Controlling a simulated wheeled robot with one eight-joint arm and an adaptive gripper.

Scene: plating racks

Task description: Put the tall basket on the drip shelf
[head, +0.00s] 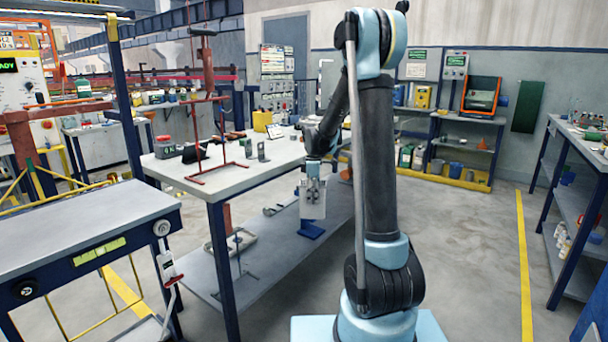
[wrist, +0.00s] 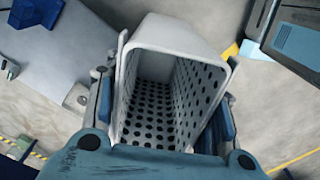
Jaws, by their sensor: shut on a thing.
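The tall basket is a pale grey-white box with rows of round holes. In the wrist view the basket (wrist: 185,38) fills the middle, and I look into its empty inside. My gripper (wrist: 165,105) is shut on it, with a blue finger at each side. In the head view the basket (head: 312,205) hangs upright under my gripper (head: 313,178), by the right end of the white-topped table. A grey lower shelf (head: 265,262) lies under that table; no label shows whether this is the drip shelf.
The white table top (head: 195,172) holds a red wire rack (head: 210,150) and small metal brackets. On the lower shelf lie a shallow tray (head: 232,243) and other small items. A blue object (head: 311,230) sits just below the basket. Open floor (head: 465,240) lies to the right.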

